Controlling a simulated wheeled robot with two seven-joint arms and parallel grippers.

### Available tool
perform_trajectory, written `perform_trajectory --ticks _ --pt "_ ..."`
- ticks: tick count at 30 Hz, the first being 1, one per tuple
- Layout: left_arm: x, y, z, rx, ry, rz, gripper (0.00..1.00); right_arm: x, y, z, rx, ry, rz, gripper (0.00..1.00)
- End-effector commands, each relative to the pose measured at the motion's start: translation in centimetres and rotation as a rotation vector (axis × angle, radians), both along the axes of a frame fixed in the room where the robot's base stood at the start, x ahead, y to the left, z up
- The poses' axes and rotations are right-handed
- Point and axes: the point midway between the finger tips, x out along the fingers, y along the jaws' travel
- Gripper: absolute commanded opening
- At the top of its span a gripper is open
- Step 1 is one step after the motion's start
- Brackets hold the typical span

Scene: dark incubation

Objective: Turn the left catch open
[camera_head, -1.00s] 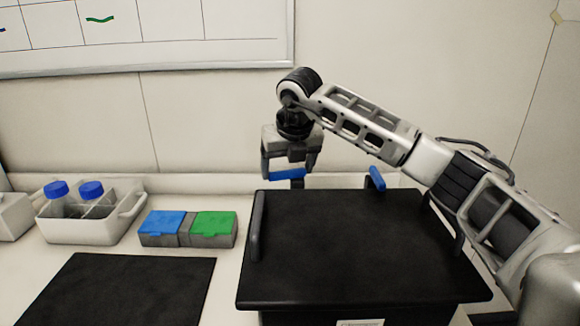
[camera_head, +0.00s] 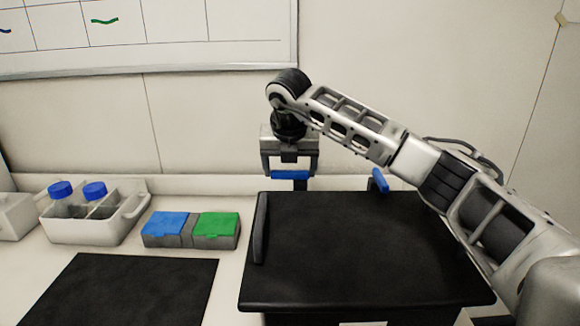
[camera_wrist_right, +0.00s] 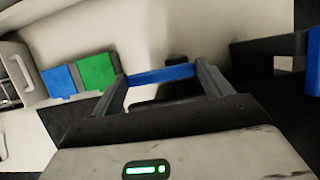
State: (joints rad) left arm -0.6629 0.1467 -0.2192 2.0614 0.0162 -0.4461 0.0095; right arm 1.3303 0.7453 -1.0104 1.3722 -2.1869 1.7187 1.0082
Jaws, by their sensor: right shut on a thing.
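The left catch (camera_head: 290,175) is a blue bar at the back left of the black box (camera_head: 370,245). In the head view it lies level, side to side. My right gripper (camera_head: 289,172) comes down from above and is shut on it, one finger at each end. In the right wrist view the blue left catch (camera_wrist_right: 162,75) spans between the two fingers. The right catch (camera_head: 379,180) is a blue bar at the box's back right, tilted and apart from the gripper. My left gripper is not in view.
A white caddy (camera_head: 128,222) with blue-capped bottles stands at the left. A box with a blue lid (camera_head: 165,224) and a green lid (camera_head: 216,225) sits beside it. A dark mat (camera_head: 120,290) lies in front. A black handle (camera_head: 261,228) runs along the box's left edge.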

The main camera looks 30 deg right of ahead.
Motion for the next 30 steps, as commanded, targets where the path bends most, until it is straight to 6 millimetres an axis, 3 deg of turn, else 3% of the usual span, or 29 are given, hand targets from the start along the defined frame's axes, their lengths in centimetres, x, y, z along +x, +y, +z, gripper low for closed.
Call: perform_trajectory --ticks 2,3,5,13,17,30 --pt "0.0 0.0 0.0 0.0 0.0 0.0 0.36 0.1 0.0 0.2 0.002 -0.005 -0.005 0.55" --pt "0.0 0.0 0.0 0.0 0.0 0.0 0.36 0.1 0.0 0.2 0.002 -0.005 -0.005 0.86" --pt "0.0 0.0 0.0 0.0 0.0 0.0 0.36 0.0 -0.1 0.1 0.002 -0.005 -0.005 1.0" --pt "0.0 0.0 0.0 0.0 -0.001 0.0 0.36 0.0 0.0 0.2 0.001 -0.003 -0.002 1.0" --pt "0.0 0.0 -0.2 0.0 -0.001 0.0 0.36 -0.4 0.3 1.5 0.001 -0.005 -0.002 1.0" --pt "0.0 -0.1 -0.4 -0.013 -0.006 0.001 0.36 -3.7 2.3 11.0 0.0 -0.009 -0.001 1.0"
